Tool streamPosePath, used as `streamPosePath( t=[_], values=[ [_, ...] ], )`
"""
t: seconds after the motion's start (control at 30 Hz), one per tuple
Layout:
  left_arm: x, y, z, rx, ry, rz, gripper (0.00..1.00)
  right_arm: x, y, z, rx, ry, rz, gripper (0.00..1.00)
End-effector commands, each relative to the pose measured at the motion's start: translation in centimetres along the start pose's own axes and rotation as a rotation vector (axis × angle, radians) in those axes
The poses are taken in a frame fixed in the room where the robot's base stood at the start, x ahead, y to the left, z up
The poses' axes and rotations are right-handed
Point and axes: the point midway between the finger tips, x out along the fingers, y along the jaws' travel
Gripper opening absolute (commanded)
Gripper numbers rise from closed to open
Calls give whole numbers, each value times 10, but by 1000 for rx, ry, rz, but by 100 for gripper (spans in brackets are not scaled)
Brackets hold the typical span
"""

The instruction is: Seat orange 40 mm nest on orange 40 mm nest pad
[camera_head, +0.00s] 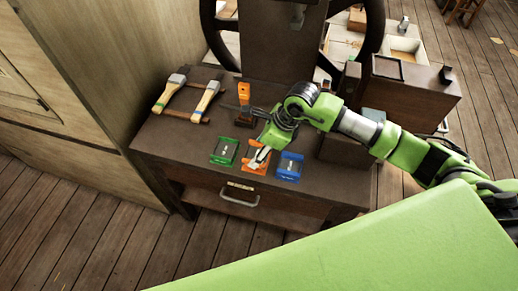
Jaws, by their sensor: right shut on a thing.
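My right gripper (262,150) reaches down over the front of the dark workbench and is shut on the orange nest (252,166), which sits low between a green piece and a blue piece. The gripper fingers cover part of the nest. The orange pad cannot be told apart from the nest in this view, and I cannot tell whether the two touch. My left gripper is not in view.
The green piece (224,152) lies close on the left and the blue piece (289,166) close on the right. An orange block (244,92) stands behind. Two brushes (206,97) lie at the bench's left. A drawer handle (239,197) is below the front edge.

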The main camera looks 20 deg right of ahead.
Motion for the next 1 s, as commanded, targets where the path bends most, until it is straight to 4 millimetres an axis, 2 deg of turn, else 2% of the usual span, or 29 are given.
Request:
streamPosePath(
  t=[1.0],
  values=[
    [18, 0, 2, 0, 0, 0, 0, 18, 0, -7, -1, -2, -1, 20]
  ],
)
